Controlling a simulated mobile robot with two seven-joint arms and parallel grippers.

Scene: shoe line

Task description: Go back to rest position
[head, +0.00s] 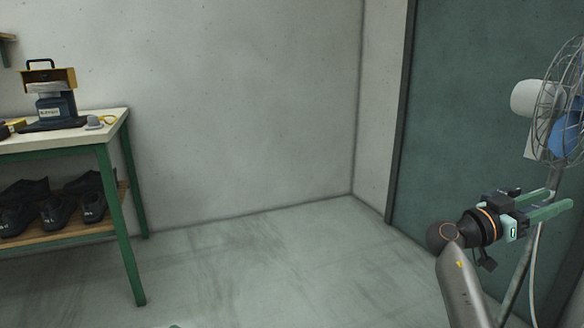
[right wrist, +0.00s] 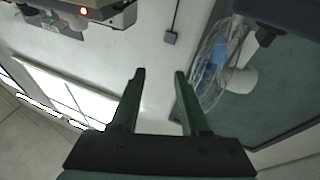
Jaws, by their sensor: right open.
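My right gripper (head: 556,204) is at the right of the head view, stretched out in front of the pedestal fan. Its two green fingers stand apart with nothing between them. The right wrist view also shows the gripper (right wrist: 160,75) open and empty, with a pale wall behind the fingers. My left gripper is in neither view.
A green-framed table (head: 118,122) stands at the left with a blue and yellow machine (head: 55,104) on top. Black shoes (head: 55,211) sit on its lower shelf. A fan (head: 566,110) stands at the right, close to my right gripper. The middle floor (head: 270,265) is clear.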

